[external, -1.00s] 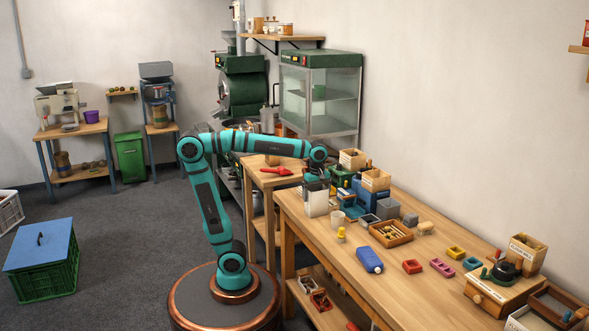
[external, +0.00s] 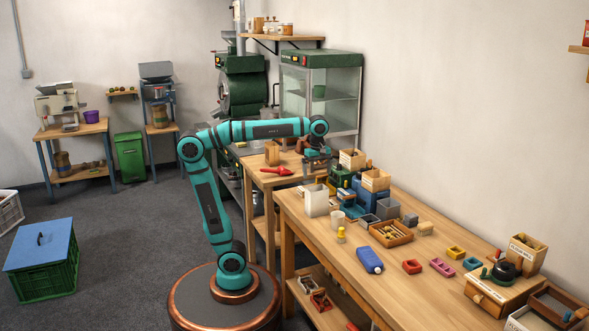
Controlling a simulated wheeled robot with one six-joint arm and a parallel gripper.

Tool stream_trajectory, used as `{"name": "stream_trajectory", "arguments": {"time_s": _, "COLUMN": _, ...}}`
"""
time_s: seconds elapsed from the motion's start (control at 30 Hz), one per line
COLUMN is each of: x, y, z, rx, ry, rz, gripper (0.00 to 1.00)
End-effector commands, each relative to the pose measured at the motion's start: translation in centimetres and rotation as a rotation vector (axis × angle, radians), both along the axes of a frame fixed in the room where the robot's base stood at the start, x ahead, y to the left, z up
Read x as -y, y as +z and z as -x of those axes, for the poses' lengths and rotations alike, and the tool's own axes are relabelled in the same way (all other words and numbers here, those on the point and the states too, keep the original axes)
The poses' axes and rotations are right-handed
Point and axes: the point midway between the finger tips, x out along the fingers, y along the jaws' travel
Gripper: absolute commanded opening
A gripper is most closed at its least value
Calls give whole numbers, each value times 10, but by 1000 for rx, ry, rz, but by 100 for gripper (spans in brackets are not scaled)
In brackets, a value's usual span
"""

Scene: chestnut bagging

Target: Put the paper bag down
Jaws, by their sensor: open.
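The white paper bag (external: 316,200) stands upright on the near left end of the long wooden workbench (external: 410,283). Its top looks open. My gripper (external: 318,164) is open and empty, above the bag and apart from it. Its fingertips are small in this view, and part of the gripper blends with the machines behind it.
A pale cup (external: 337,219) and a yellow-topped item (external: 341,235) stand close to the bag's right. A green machine and a blue container (external: 371,195) are behind it. A blue bottle (external: 369,260) lies further right. A lower table (external: 262,180) with a red tool adjoins.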

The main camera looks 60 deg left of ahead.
Motion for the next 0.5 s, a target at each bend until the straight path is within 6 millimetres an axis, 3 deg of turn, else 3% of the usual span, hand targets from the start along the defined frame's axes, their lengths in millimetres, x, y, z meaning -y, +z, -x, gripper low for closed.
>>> {"name": "stream_trajectory", "arguments": {"time_s": 0.27, "x": -11, "y": -3, "z": 1, "rx": 99, "ry": -98, "rz": 25, "gripper": 100}}
{"name": "stream_trajectory", "arguments": {"time_s": 0.5, "x": -42, "y": -7, "z": 3, "rx": 449, "ry": -440, "rz": 0, "gripper": 100}}
